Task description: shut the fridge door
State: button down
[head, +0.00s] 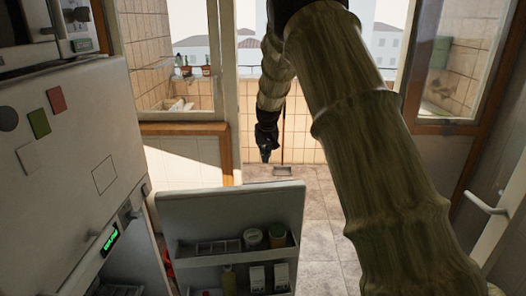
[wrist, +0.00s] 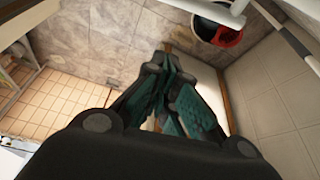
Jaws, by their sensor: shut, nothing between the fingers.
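The fridge (head: 70,165) stands at the left in the head view, pale, with coloured magnets on its upper front and a green lit display. Its lower door (head: 230,212) stands wide open, its inner side facing me, with racks holding jars, a bottle and cartons. My gripper (head: 265,155) hangs beyond the top edge of this door and looks apart from it. In the wrist view, my gripper (wrist: 168,72) is shut and empty, its teal finger pads together. I cannot make out the door for certain in the wrist view.
A microwave (head: 45,35) sits on top of the fridge. A wood-trimmed low wall and window frame (head: 185,128) stand behind the open door. Tiled floor (head: 318,235) is clear right of the door. A white door handle (head: 485,203) juts out at right. A red-and-black container (wrist: 218,30) shows in the wrist view.

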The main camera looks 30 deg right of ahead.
notch_tip(320, 180, down, 7)
jog(key=s+p, duration=0.1)
jog(key=p, duration=0.2)
jog(key=shift+a, duration=0.4)
jog(key=shift+s, duration=0.3)
